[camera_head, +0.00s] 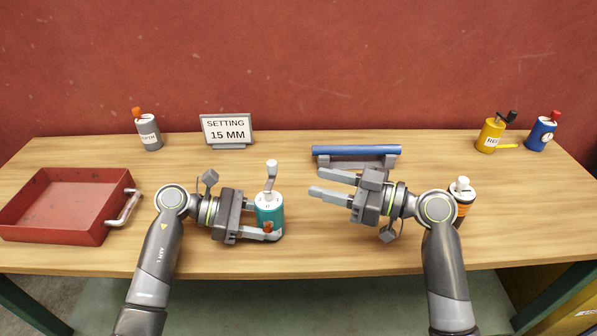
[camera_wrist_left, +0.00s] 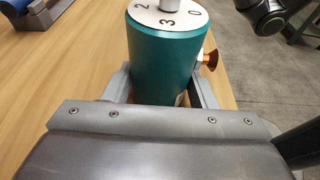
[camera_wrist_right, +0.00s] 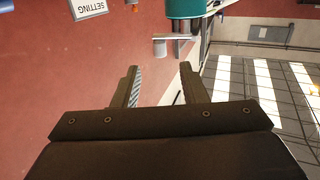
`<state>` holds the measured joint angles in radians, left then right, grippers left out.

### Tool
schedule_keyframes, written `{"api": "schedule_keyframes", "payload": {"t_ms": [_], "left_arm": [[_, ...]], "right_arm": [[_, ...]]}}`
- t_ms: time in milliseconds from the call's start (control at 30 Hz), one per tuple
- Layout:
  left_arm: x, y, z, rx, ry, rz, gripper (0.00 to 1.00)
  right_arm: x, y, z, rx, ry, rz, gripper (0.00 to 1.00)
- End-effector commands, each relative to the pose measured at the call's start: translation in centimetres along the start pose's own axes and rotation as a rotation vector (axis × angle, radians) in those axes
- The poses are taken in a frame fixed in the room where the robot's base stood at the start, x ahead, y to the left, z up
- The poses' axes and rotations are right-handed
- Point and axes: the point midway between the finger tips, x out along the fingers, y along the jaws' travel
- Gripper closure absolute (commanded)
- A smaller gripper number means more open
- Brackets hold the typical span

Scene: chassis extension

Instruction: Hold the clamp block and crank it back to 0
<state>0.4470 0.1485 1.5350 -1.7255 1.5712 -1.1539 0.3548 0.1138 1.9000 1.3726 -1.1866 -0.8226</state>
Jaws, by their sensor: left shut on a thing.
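The clamp block is a teal cylinder (camera_head: 269,209) with a numbered white dial on top, a grey crank (camera_head: 271,174) rising from it and a small orange knob low on its side. My left gripper (camera_head: 268,220) is shut on the block, a finger on each side, and the block stands upright. In the left wrist view the block (camera_wrist_left: 166,62) sits between the fingers; its dial shows 2, 3 and 0, and the crank is mostly cut off. My right gripper (camera_head: 317,181) is open and empty, right of the crank and apart from it. The right wrist view shows the crank (camera_wrist_right: 184,46) upside down beyond the fingers.
A sign (camera_head: 228,130) reads "SETTING 15 MM". A red tray (camera_head: 62,238) lies at the left. A blue bar on a grey stand (camera_head: 356,151) is behind my right gripper. Grey (camera_head: 148,132), yellow (camera_head: 490,136), blue (camera_head: 541,133) and orange-banded (camera_head: 463,197) canisters stand around.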

Motion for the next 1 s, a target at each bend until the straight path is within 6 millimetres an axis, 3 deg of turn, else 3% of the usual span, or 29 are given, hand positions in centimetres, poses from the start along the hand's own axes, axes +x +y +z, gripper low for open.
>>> {"api": "schedule_keyframes", "payload": {"t_ms": [233,600,833,1000], "left_arm": [[0.0,0.0,0.0,0.0,0.0,0.0,0.61],[0.0,0.0,0.0,0.0,0.0,0.0,0.61],[0.0,0.0,0.0,0.0,0.0,0.0,0.61],[0.0,0.0,0.0,0.0,0.0,0.0,0.61]], "right_arm": [[1.3,2.5,0.8,0.003,-0.041,-0.204,0.61],[1.0,5.2,-0.6,-0.005,0.003,-0.436,0.61],[1.4,5.2,-1.0,-0.009,0.02,-0.469,0.61],[3.8,4.0,-1.1,-0.009,0.023,-0.47,0.61]]}}
